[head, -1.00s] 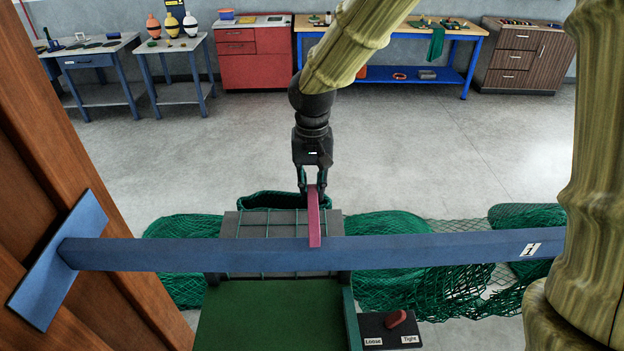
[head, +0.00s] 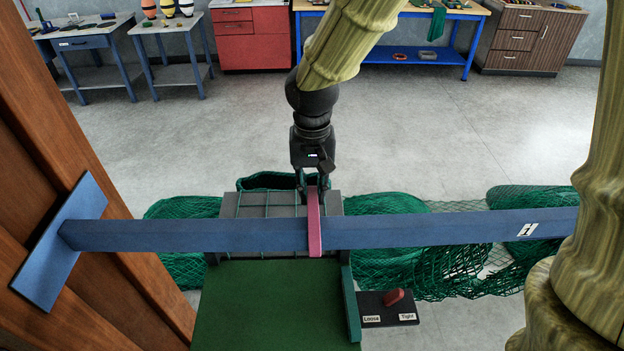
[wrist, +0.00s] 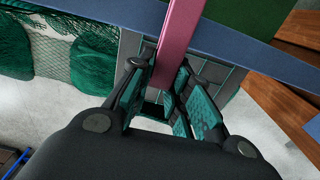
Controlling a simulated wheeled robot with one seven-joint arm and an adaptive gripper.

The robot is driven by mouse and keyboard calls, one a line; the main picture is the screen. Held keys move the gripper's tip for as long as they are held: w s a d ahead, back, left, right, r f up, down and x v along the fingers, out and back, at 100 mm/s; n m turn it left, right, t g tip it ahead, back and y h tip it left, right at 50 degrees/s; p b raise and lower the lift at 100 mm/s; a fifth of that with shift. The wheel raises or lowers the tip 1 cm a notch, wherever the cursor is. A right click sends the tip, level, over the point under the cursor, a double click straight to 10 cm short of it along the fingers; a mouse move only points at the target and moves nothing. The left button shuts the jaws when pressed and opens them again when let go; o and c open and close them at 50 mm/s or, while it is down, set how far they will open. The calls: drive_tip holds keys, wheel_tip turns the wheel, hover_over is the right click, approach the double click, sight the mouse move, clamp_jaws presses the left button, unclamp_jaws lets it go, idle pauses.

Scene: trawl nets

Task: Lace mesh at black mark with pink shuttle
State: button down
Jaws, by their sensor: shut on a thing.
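The pink shuttle (head: 314,225) is a long flat bar, held by my gripper (head: 313,192) and pointing toward the camera. In the head view its near end overlaps the blue rail (head: 430,229); I cannot tell if they touch. In the wrist view the fingers of my gripper (wrist: 158,100) close around the pink shuttle (wrist: 179,40). Green mesh (head: 270,210) is stretched over a grey panel (head: 235,209) behind the rail. The black mark cannot be made out in either view.
Loose green netting (head: 395,270) lies on both sides. A green board (head: 270,300) is in front. A black box (head: 388,309) with a red switch is labelled Loose and Tight. A wooden post (head: 60,150) stands left. Open floor lies behind, before the benches.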

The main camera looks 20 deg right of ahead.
sight(314, 226)
drive_tip(key=shift+s+a, duration=0.45)
drive_tip(key=shift+s, duration=1.15)
drive_tip(key=shift+s+a, duration=0.45)
drive_tip(key=shift+s, duration=1.2)
drive_tip(key=shift+s+a, duration=0.45)
drive_tip(key=shift+s, duration=1.15)
